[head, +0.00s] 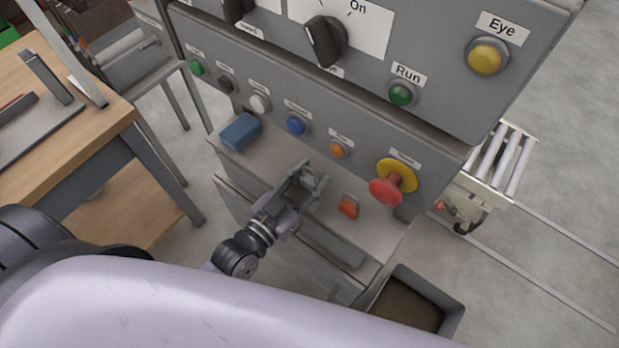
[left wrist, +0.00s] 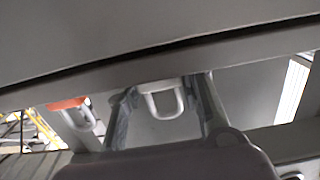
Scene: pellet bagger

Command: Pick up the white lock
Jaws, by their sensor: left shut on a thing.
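My left gripper (head: 308,178) reaches over the narrow ledge (head: 275,165) below the button row of the grey machine. In the left wrist view its two fingers (left wrist: 165,98) stand on either side of the white lock (left wrist: 166,104), whose pale U-shaped shackle faces the camera. The gripper is shut on the lock. Most of the lock's body is hidden, and in the head view I cannot make it out clearly between the fingers. My right gripper is in neither view.
A red-orange lock (head: 348,206) is on the ledge right of my gripper; it also shows in the left wrist view (left wrist: 70,104). A blue block (head: 240,132) lies to the left. A red mushroom button (head: 388,190) sticks out nearby. An open bin (head: 452,318) stands below.

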